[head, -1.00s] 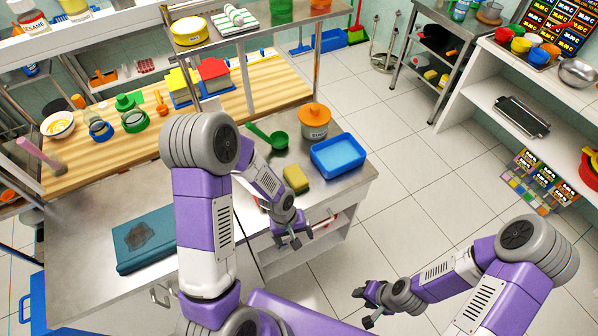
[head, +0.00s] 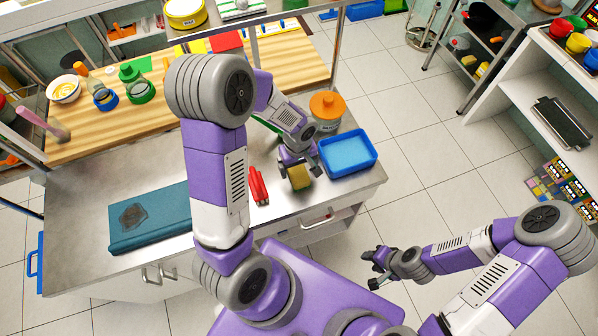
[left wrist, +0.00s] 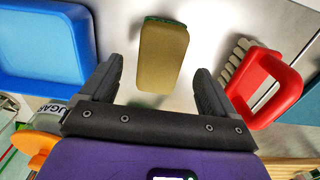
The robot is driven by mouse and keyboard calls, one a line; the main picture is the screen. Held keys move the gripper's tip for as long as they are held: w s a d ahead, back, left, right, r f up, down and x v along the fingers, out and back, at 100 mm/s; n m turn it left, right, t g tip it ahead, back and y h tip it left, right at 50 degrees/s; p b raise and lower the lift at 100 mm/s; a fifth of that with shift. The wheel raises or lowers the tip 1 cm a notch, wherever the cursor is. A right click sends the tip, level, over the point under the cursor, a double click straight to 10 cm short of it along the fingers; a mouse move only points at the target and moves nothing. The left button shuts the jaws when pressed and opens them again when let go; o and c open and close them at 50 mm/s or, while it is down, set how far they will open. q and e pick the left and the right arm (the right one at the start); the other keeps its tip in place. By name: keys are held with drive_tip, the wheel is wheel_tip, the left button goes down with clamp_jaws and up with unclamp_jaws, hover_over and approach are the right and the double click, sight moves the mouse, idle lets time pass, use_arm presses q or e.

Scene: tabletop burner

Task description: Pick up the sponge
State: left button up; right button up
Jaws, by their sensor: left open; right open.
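The sponge (head: 299,179), yellow with a green layer, rests on the steel counter (head: 185,165) to the left of a blue tray (head: 347,153). My left gripper (head: 297,170) is open just above it and partly covers it in the head view. In the left wrist view the sponge (left wrist: 163,57) lies ahead between the two spread fingers of my left gripper (left wrist: 158,68), with space on both sides. My right gripper (head: 377,268) is open and empty, off the counter at the lower right.
A red-handled tool (head: 258,186) lies left of the sponge; it also shows in the left wrist view (left wrist: 265,92). An orange-lidded canister (head: 326,107) stands behind the sponge.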

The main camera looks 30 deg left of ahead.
sight(298, 171)
use_arm(q)
wheel_tip(298, 171, down, 4)
drive_tip(key=shift+w+a+f+b, duration=0.1)
drive_tip(key=shift+b, duration=0.3)
